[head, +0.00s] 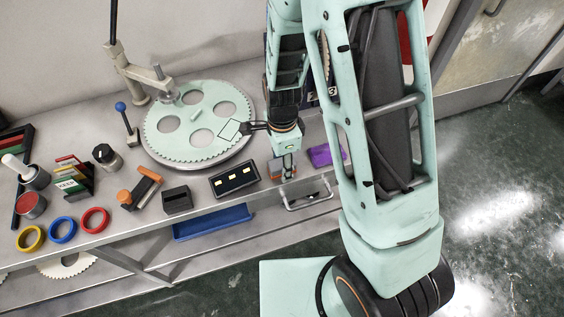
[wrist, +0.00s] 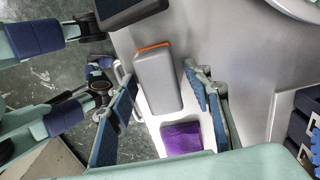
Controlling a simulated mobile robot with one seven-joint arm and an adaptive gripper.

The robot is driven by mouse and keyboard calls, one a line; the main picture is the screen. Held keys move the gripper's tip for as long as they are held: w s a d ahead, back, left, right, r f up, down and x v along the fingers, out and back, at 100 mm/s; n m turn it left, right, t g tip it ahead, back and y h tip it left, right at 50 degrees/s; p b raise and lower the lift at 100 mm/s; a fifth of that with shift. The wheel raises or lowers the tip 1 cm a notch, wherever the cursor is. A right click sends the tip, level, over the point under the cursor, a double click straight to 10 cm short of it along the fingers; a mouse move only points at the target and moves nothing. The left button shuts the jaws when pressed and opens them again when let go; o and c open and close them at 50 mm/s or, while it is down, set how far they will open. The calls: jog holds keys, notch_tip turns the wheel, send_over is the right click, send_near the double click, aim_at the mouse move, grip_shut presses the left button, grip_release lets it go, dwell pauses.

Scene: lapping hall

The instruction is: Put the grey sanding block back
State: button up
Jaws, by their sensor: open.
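The grey sanding block (wrist: 158,84), with an orange layer along one end, lies on the metal bench in the wrist view. In the head view it is mostly hidden behind my gripper (head: 288,168), near the bench's front edge. In the wrist view the two blue-padded fingers of my gripper (wrist: 163,88) are spread apart, one on each side of the block. The gripper is open and the block is not clamped. I cannot tell the exact height of the fingertips above the bench.
A purple cloth (head: 326,155) lies just right of the block. A black box with lit spots (head: 236,180) is to its left, then a dark slotted block (head: 177,201). A large toothed disc plate (head: 199,155) stands behind. A drawer handle (head: 306,201) juts out below the bench edge.

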notch_tip(320, 180, up, 12)
jog(key=shift+r+p, duration=0.15)
jog(key=shift+p, duration=0.3)
dwell(0.4)
